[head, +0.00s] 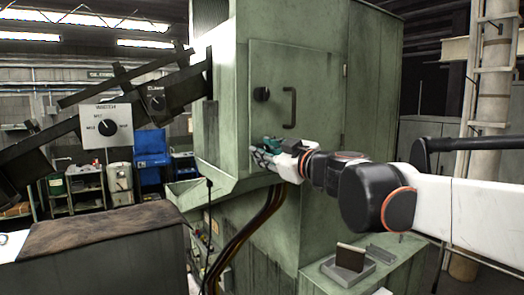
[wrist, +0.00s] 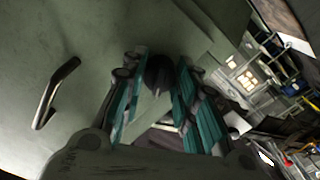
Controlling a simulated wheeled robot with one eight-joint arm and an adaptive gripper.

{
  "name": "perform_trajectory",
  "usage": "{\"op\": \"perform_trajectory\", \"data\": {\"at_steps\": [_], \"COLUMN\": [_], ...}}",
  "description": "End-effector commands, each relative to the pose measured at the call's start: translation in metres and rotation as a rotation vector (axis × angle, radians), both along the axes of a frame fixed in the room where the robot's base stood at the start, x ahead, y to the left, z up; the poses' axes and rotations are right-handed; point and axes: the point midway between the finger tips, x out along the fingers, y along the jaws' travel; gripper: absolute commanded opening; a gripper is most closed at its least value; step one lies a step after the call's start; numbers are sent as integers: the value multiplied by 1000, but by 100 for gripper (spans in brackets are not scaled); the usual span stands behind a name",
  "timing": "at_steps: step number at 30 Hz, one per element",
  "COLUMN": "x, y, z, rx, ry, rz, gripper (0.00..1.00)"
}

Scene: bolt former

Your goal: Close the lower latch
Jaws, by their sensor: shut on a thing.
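The green machine door (head: 315,85) appears flush with the cabinet. The upper latch (head: 261,94), a round black knob, sits at its left edge, beside the dark bar handle (head: 290,107). My gripper (head: 264,149) is at the door's lower left, where it covers the lower latch in the head view. In the wrist view, the lower latch (wrist: 160,73) is a dark round knob between the teal fingers of my gripper (wrist: 160,88), which are closed around it. Its exact turn angle cannot be made out. The handle also shows in the wrist view (wrist: 57,92), left of the fingers.
Dark cables (head: 248,228) hang below my gripper. A tray with a brown block (head: 350,257) rests on a green ledge at lower right. A dark-topped bench (head: 100,228) stands at lower left.

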Motion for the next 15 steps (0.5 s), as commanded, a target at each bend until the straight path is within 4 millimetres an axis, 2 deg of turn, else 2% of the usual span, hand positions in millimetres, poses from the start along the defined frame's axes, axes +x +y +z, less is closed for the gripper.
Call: {"op": "perform_trajectory", "data": {"at_steps": [5, 15], "x": [0, 0], "y": [0, 0], "z": [0, 0], "rx": [-70, -380], "ry": [-48, -256], "rz": [0, 0], "gripper": [0, 0]}}
